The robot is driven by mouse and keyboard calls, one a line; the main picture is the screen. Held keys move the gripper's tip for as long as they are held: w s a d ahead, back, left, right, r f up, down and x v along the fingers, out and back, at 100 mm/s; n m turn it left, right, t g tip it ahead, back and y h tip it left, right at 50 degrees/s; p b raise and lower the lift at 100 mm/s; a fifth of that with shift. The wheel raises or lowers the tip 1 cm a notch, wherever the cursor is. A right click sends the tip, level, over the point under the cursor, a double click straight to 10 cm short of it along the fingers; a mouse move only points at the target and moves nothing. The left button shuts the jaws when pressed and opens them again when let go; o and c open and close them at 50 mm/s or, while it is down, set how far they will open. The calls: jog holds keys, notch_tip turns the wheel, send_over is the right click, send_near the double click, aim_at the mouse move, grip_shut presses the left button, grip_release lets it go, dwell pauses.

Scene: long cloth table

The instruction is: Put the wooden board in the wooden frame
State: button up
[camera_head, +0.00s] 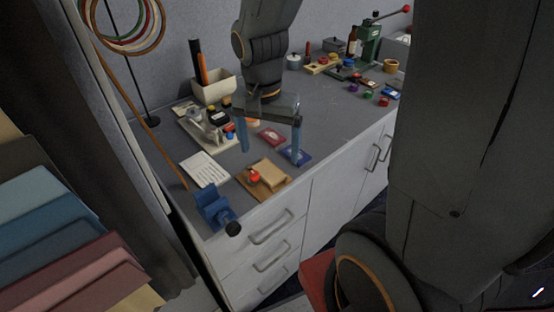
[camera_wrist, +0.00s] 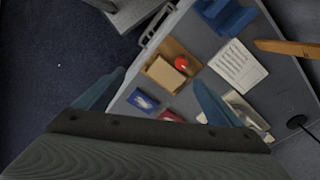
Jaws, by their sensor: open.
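My gripper (camera_head: 270,151) is open and empty above the near part of the grey table, with blue fingers spread wide; it also shows in the wrist view (camera_wrist: 160,78). A flat brown wooden piece (camera_head: 275,190) lies near the table's front edge, below my gripper. It carries a paler block (camera_head: 269,174) and a red round thing (camera_head: 253,177); the wrist view shows the brown piece (camera_wrist: 184,47) between the fingers in the picture. I cannot tell for sure which is the board and which the frame. Another wooden holder (camera_head: 322,64) with colored items stands farther back.
A blue vise-like tool (camera_head: 215,208) sits at the near table corner, beside a white sheet (camera_head: 205,169). Two small cards, red (camera_head: 271,137) and blue (camera_head: 295,156), lie close by. A cream bin (camera_head: 213,90) and a pale tray are at the left. Mid-table is fairly clear.

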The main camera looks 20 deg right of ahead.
jog(key=s+n, duration=0.1)
jog(key=n, duration=0.1)
jog(key=s+f+n, duration=0.1)
jog(key=s+n, duration=0.1)
jog(key=n, duration=0.1)
jog(key=s+n, duration=0.2)
jog(key=n, duration=0.1)
jog(key=shift+s+d+f+y, duration=0.1)
jog(key=shift+d+f+y, duration=0.05)
jog(key=shift+d+y, duration=0.15)
dwell(0.9)
